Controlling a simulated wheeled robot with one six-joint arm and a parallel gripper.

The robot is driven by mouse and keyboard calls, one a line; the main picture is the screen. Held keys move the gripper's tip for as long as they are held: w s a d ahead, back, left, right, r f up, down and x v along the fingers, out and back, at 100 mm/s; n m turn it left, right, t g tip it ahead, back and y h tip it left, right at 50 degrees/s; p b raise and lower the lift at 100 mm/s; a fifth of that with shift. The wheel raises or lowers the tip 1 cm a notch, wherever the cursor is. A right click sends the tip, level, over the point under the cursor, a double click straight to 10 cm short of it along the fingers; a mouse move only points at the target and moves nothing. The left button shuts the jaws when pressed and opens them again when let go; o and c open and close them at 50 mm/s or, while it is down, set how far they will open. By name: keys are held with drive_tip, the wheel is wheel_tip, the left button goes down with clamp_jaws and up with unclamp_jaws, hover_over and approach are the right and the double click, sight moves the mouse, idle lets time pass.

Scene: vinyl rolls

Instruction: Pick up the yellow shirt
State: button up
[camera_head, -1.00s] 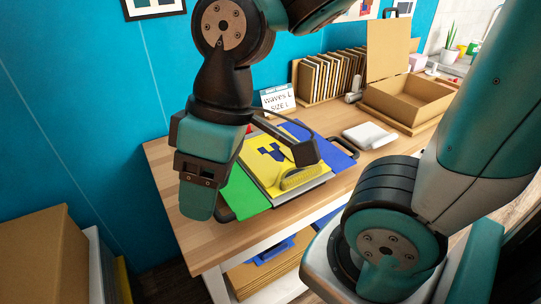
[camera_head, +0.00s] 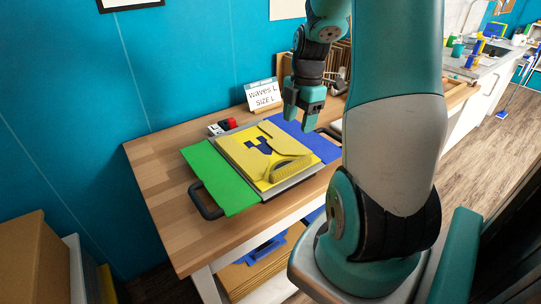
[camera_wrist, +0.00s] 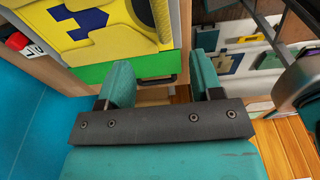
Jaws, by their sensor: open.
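The yellow shirt (camera_head: 240,148) lies flat and folded, with a dark blue pattern on its front, on a grey board with a green left flap (camera_head: 218,176) and a blue right flap (camera_head: 307,136). A yellow curved piece (camera_head: 285,170) lies on its near right part. The shirt also shows at the top left of the wrist view (camera_wrist: 40,22), above the green flap. My gripper (camera_head: 300,116) is open and empty, pointing down near the board's back right side, apart from the shirt. Its two fingers show spread in the wrist view (camera_wrist: 162,68).
The board has black handles (camera_head: 205,203) and lies on a wooden table (camera_head: 160,160). A "waves L SIZE L" sign (camera_head: 262,95) and a small red object (camera_head: 230,123) stand behind it. Brown cardboard (camera_head: 30,255) is at lower left. The table's left end is clear.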

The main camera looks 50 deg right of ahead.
hover_over(291, 164)
wheel_tip(291, 164, down, 9)
drive_tip(key=shift+s+d+p, duration=0.15)
drive_tip(key=shift+p, duration=0.3)
drive_tip(key=shift+f+p, duration=0.7)
drive_tip(key=shift+f, duration=1.95)
drive_tip(key=shift+a+f, duration=0.1)
drive_tip(key=shift+a, duration=0.1)
clamp_jaws()
